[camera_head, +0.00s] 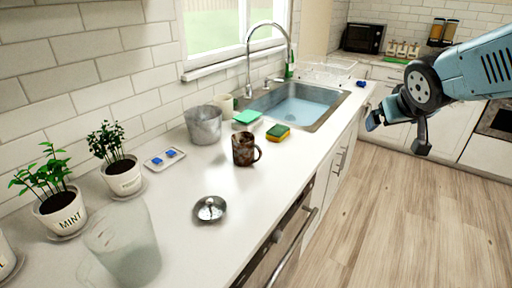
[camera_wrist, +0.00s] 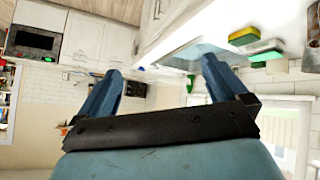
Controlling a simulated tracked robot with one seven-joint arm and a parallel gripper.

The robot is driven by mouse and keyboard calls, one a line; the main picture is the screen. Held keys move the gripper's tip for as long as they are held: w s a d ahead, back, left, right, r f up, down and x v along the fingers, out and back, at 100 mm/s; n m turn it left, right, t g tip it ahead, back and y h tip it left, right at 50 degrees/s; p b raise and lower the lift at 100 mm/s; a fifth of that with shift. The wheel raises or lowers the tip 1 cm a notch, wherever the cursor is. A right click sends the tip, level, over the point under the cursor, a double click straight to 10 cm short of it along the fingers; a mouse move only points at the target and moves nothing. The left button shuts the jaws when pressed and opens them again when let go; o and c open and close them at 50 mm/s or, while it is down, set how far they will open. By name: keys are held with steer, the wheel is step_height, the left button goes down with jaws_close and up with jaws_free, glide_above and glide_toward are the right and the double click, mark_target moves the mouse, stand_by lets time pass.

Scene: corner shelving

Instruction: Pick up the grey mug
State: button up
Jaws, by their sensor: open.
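A dark mug with brown-grey mottling (camera_head: 242,149) stands upright on the white counter, its handle to the right. No plainly grey mug shows in the head view; a larger grey, bucket-like vessel (camera_head: 203,126) stands behind it to the left. A pale mug (camera_head: 224,105) is partly hidden behind that vessel. My gripper (camera_head: 396,136) is open and empty, over the floor right of the counter, well away from the mugs. In the wrist view my gripper's two fingers (camera_wrist: 162,68) are spread with nothing between them. A greyish object is cut off at that view's right edge, unclear.
A green-and-yellow sponge (camera_head: 279,132) lies right of the dark mug, before the sink (camera_head: 295,106) and tall faucet (camera_head: 250,62). A metal lid (camera_head: 210,208), a clear pitcher (camera_head: 124,245) and potted plants (camera_head: 62,212) stand nearer. The floor (camera_head: 400,220) is clear.

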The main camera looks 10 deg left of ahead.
steer(key=w+a+f+n+t+y, duration=0.1)
steer(key=w+a+f+n+y, duration=0.25)
steer(key=w+a, duration=0.4)
steer(key=n+g+y, duration=0.5)
steer(key=n+y, duration=0.1)
steer(key=y, duration=0.3)
glide_toward(244, 140)
steer(key=a, duration=0.1)
steer(key=s+a, duration=0.1)
steer(key=shift+s+a, duration=0.25)
steer(key=shift+a, duration=0.15)
steer(key=x, duration=0.3)
steer(key=shift+s+a, duration=0.1)
steer(key=shift+a, duration=0.35)
steer(key=shift+w+a+f, duration=0.25)
steer(key=shift+w+a, duration=0.1)
steer(key=shift+a, duration=0.2)
